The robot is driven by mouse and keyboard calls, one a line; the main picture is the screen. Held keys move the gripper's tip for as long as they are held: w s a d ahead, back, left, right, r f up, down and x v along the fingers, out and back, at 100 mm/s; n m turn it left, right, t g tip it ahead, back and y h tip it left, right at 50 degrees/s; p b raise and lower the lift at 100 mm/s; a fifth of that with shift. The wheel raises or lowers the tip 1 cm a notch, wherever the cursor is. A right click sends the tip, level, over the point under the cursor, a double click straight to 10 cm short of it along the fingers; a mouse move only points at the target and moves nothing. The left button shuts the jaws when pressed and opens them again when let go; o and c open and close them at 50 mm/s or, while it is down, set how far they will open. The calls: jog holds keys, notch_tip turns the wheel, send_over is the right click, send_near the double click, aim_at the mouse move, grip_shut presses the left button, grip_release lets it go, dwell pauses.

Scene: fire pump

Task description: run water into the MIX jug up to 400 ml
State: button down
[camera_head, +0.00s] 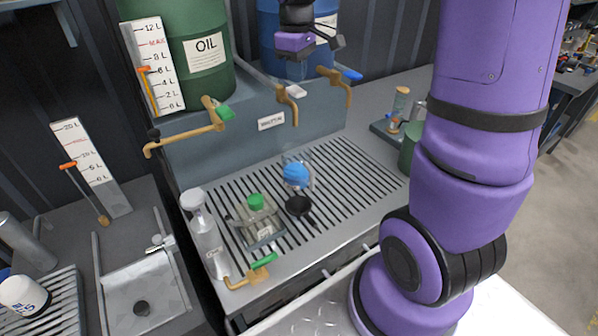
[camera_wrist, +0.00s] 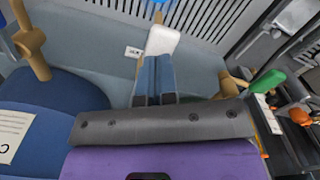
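My gripper (camera_wrist: 157,78) is in front of the blue drum (camera_head: 268,40), above the middle brass tap (camera_head: 288,100). Its two fingers look close together. A white lever-like piece (camera_wrist: 163,40) lies just beyond the fingertips; I cannot tell whether they touch it. The brass tap at the right of the panel has a blue handle (camera_head: 352,75). A clear vessel (camera_head: 297,160) with blue in it stands on the slatted drain below the middle tap. It may be the MIX jug, but I can read neither a name nor a level on it.
A green OIL drum (camera_head: 188,55) stands left, with a green-handled tap (camera_head: 212,120). A sink (camera_head: 142,285) is at lower left.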

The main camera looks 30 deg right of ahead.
aim_at(297, 89)
jog(key=shift+f, duration=1.85)
dwell(0.3)
dwell(5.4)
jog(key=shift+r, duration=2.55)
